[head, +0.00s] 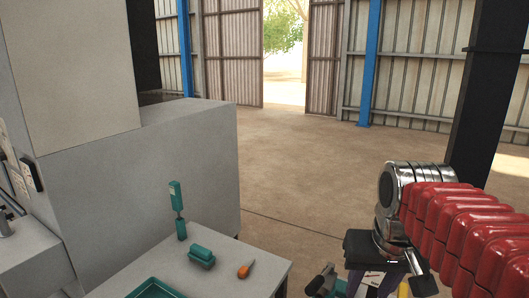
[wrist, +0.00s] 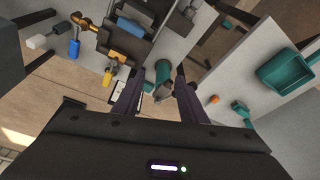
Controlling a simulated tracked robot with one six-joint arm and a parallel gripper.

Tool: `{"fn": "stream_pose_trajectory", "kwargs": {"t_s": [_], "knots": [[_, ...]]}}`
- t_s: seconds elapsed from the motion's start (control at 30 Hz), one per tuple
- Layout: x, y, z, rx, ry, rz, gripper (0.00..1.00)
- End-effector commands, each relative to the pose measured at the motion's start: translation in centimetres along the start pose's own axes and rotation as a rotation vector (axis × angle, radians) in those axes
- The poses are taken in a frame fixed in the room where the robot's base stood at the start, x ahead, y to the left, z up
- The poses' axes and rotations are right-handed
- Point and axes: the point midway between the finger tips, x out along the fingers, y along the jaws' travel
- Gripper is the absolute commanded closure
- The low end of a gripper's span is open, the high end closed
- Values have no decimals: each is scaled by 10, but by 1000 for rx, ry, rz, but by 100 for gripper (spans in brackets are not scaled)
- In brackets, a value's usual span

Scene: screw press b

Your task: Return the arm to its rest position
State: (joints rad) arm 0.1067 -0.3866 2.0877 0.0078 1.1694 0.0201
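My gripper is at the lower right in the head view, below my red-sleeved arm, with its fingertips cut off or hidden there. In the wrist view my gripper (wrist: 159,80) shows two dark purple fingers spread apart. A teal and grey tool (wrist: 163,74) shows between the fingers. It looks lower than they are, and I see no contact with either finger. The gripper appears empty. My arm reaches out over the right side, to the right of the grey table (head: 225,275).
A grey machine (head: 150,185) stands left, a dark post (head: 487,80) right. Open floor (head: 310,165) lies between. A yellow-handled tool (wrist: 109,77) lies below.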

Motion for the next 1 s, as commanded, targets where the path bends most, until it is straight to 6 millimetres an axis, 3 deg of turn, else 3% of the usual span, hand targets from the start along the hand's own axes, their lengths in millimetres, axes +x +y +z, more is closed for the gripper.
{"fn": "stream_pose_trajectory", "kwargs": {"t_s": [0.5,0.7,1.0], "knots": [[33,-23,84,-108,190,-30,62],[40,-25,96,-124,220,-35,62],[40,-25,96,-123,220,-35,62]]}}
